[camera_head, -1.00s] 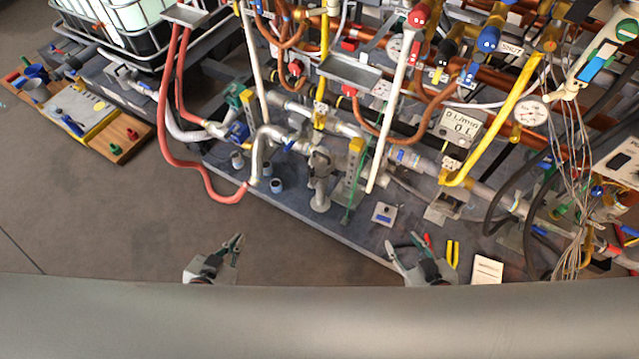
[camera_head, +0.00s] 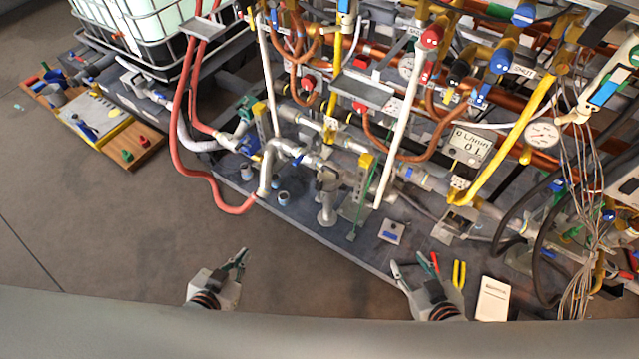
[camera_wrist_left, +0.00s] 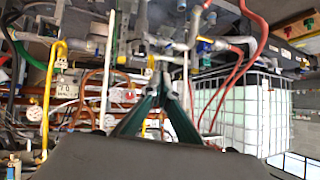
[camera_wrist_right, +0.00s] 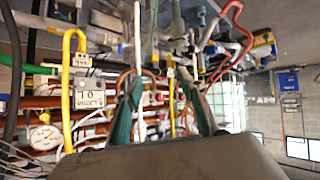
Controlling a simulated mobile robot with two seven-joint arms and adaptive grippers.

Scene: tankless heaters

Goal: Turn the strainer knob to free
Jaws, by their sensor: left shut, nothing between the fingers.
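A grey, Y-shaped pipe fitting (camera_head: 327,190), which looks like the strainer, stands at the front edge of the pipework in the head view. I cannot make out for sure which part is its knob or which way the knob points. My left gripper (camera_head: 240,256) is in front of the rig, lower left of the fitting and apart from it. Its fingertips meet in the left wrist view (camera_wrist_left: 165,78), with nothing between them. My right gripper (camera_head: 408,263) is lower right of the fitting, near the platform edge. Its fingers are spread and empty in the right wrist view (camera_wrist_right: 160,82).
Red hoses (camera_head: 187,150) hang left of the fitting. The floor (camera_head: 110,225) at left is clear.

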